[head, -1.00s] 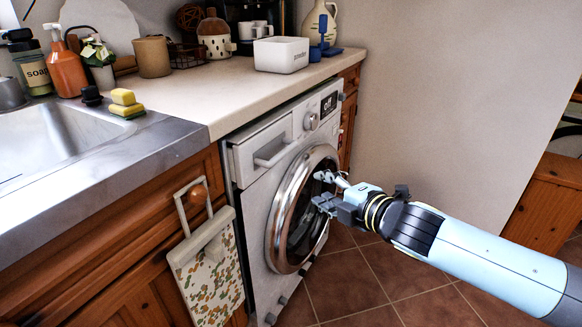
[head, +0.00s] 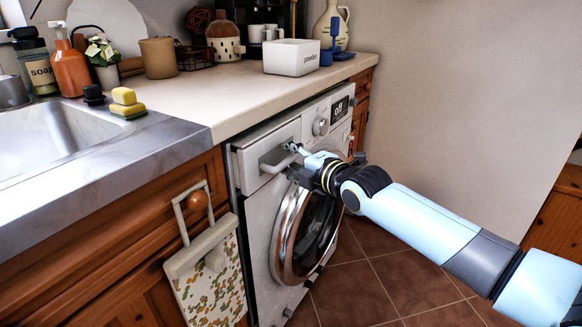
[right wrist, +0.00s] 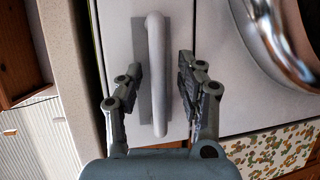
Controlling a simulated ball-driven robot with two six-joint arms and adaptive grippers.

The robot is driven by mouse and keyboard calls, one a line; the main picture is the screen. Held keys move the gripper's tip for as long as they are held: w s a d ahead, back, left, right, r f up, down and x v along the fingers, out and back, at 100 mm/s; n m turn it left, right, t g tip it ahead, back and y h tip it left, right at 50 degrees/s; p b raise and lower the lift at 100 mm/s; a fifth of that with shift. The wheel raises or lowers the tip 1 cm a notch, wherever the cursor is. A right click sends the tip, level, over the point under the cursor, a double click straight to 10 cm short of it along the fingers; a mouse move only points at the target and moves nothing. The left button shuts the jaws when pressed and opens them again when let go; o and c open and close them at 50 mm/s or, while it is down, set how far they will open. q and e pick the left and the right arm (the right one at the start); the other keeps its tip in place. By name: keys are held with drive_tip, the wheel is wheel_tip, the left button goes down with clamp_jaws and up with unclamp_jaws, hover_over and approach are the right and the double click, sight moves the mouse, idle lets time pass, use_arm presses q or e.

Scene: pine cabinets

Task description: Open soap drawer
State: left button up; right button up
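The soap drawer (head: 266,146) is at the upper left of the white washing machine's front, and its face looks flush with the machine. Its light grey bar handle (head: 276,160) sticks out from the drawer front. In the right wrist view the handle (right wrist: 156,75) runs between the two fingers of my right gripper (right wrist: 160,90). The fingers are apart, one on each side, with gaps to the bar. In the head view my right gripper (head: 294,160) is at the handle's right end and partly covers it. My left gripper is not in view.
The round washer door (head: 285,235) is shut below the drawer. The countertop (head: 225,98) overhangs above, with a white powder box (head: 291,58) on it. The floor to the right is clear.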

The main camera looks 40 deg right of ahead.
drive_tip(key=shift+w, duration=0.25)
clamp_jaws()
idle(0.4)
